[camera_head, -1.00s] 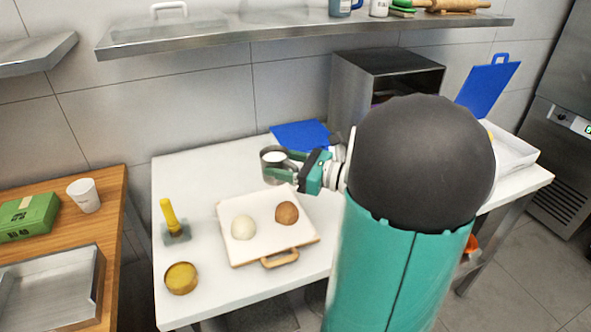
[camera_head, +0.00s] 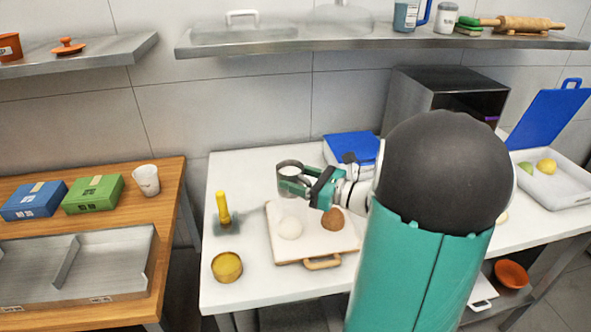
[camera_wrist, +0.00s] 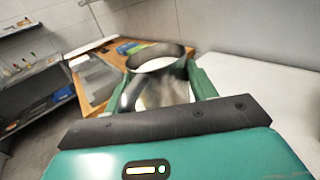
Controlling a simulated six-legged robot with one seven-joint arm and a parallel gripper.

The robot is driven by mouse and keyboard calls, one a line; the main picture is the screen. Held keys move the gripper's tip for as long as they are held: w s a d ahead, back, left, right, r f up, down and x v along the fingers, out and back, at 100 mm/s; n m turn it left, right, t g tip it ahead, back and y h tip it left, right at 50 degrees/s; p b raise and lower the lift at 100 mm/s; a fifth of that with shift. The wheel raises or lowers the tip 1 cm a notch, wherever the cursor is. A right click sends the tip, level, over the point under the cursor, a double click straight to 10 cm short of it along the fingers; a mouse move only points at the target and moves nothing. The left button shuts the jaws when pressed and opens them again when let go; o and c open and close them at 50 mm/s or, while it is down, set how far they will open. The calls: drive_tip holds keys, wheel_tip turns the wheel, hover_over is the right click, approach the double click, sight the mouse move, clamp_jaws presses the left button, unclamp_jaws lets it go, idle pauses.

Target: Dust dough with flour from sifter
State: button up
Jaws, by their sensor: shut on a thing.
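My gripper (camera_head: 307,184) is shut on the metal sifter (camera_head: 290,168), a silver cup with white flour inside. The sifter is upright, above the back edge of a white board (camera_head: 283,240) with a wooden handle. It also shows between my fingers in the wrist view (camera_wrist: 155,62). The brown ball is partly below my gripper in the picture. My arm hides the board's right side.
A yellow-handled scraper (camera_head: 223,210) and a round yellow-filled container (camera_head: 227,267) stand left of the board. A blue box (camera_head: 350,147) and a steel oven (camera_head: 440,98) are behind. A wooden table (camera_head: 165,215) with boxes and a cup is at left.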

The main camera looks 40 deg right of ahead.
drive_tip(key=shift+w+a+f, duration=0.1)
drive_tip(key=shift+w+f, duration=0.05)
drive_tip(key=shift+f, duration=0.95)
drive_tip(key=shift+a+f, duration=0.1)
drive_tip(key=shift+a, duration=0.7)
drive_tip(key=d, duration=0.3)
drive_tip(key=shift+d, duration=0.15)
drive_tip(key=a, duration=0.3)
drive_tip(key=shift+a, duration=0.25)
drive_tip(key=d, duration=0.3)
drive_tip(key=shift+d, duration=0.2)
drive_tip(key=shift+a, duration=0.9)
drive_tip(key=shift+d, duration=0.15)
